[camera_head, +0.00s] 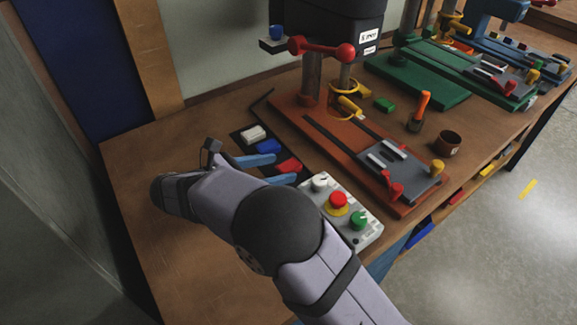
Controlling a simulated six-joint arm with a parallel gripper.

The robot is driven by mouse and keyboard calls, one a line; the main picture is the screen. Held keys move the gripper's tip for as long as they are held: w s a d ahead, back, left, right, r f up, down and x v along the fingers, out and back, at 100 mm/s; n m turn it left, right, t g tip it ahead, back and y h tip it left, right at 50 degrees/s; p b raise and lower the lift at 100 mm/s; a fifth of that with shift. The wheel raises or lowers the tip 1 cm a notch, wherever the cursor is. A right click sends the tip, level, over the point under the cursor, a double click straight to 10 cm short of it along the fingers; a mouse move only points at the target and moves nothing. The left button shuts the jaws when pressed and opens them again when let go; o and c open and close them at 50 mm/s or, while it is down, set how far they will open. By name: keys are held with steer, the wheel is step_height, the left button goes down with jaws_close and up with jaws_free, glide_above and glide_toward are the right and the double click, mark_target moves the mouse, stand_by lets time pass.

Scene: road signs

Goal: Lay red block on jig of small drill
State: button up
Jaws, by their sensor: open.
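The red block (289,165) lies on a black mat (240,139) left of the nearest drill press. My gripper (286,168) has two blue fingers, spread apart, with their tips near the red block. The block shows between them; I cannot tell whether either finger touches it. The nearest drill press has a red-brown base (330,148), a black head (330,22) and a red-knobbed handle. A grey jig (415,172) with two pale bars and red and yellow clamp knobs sits at the front of that base. No block is on the jig.
A white block (253,133) and a blue block (269,146) lie behind the red one. A control box (341,211) with red and green knobs stands in front. A green block (384,104), an orange-handled tool (421,108) and a brown cup (447,144) stand right. Green and blue machines stand beyond.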

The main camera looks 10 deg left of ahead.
steer(key=shift+x, duration=1.35)
steer(key=c, duration=1.2)
step_height(320, 180, up, 20)
steer(key=p, duration=0.9)
steer(key=shift+p, duration=0.4)
